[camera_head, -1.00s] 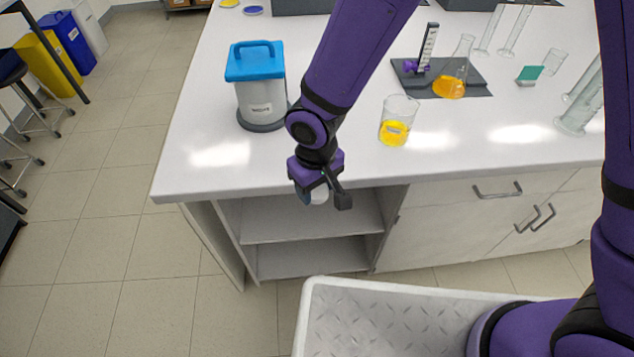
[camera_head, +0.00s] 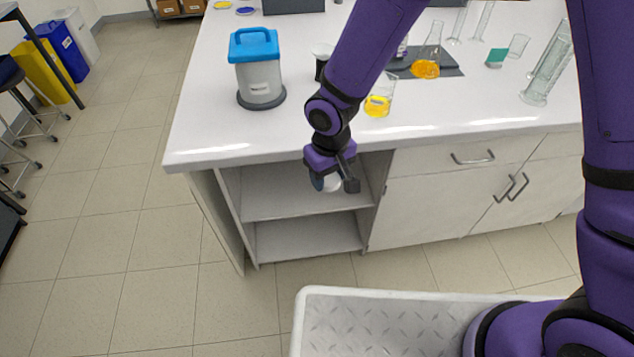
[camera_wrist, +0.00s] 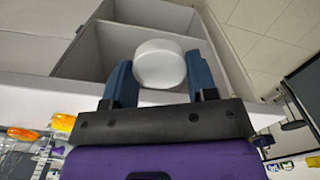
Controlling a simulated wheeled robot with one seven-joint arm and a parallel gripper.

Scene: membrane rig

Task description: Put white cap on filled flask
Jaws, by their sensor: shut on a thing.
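My gripper (camera_head: 334,184) is shut on the white cap (camera_wrist: 160,64), which sits between the two blue fingers in the wrist view. In the head view the white cap (camera_head: 332,184) shows small between the fingers, in front of the open shelves and below the bench top's front edge. A conical flask (camera_head: 426,66) with orange liquid stands on a dark base on the bench, behind and to the right of my gripper. Its mouth looks open. My arm covers part of the stand beside it.
A grey canister with a blue lid (camera_head: 258,75) stands at left. Glass cylinders (camera_head: 545,70) and a small teal item (camera_head: 495,58) are at right. The bench's front edge (camera_head: 240,152) lies close to my gripper.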

